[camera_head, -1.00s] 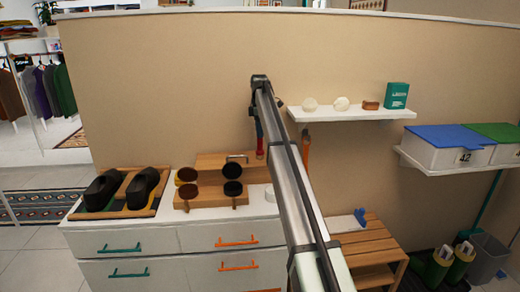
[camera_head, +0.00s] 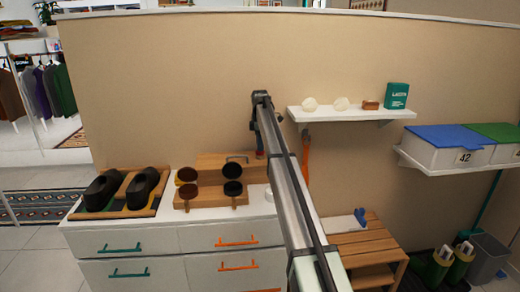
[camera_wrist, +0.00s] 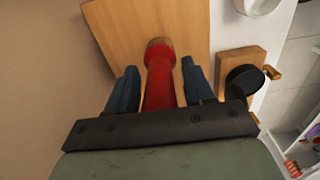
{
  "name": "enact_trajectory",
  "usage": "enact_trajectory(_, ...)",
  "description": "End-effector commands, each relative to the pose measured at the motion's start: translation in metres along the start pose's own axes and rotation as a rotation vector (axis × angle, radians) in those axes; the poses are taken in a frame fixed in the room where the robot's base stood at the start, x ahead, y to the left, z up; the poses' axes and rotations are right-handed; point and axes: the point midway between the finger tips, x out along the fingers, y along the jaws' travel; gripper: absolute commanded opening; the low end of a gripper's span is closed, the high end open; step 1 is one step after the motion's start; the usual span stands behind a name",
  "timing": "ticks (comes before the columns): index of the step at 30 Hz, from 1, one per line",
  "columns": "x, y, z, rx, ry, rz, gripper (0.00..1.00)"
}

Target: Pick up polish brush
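My gripper (camera_head: 259,128) points down in front of the tan wall, above the back of the white drawer unit. In the wrist view its two blue fingers (camera_wrist: 160,72) stand on either side of a red handle (camera_wrist: 160,86) with a brown, wood-like end. Narrow gaps show beside the handle, so the fingers look open around it. The red piece also shows in the head view (camera_head: 260,152), below the gripper. Whether it is the polish brush I cannot tell, as its upper end is hidden. Several round dark-headed pieces (camera_head: 232,188) with short wooden handles sit on a wooden holder (camera_head: 212,203).
Black shoes (camera_head: 103,190) lie on a wooden rack at left. A white wall shelf (camera_head: 350,114) holds small items right of my arm. An orange strip (camera_head: 306,158) hangs below it. A wooden stool (camera_head: 362,242) stands beside the drawers (camera_head: 150,243).

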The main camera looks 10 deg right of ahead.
Motion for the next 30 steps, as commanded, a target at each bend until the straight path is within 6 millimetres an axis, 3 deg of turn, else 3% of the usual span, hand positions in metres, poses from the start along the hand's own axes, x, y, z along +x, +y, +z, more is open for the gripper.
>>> enact_trajectory(16, 0.000, 0.000, 0.000, 0.000, 0.000, 0.000, 0.00)
enact_trajectory(25, -0.002, 0.000, 0.000, 0.000, 0.000, 0.000, 0.00)
enact_trajectory(30, -0.012, 0.001, 0.000, 0.000, 0.000, 0.001, 0.00)
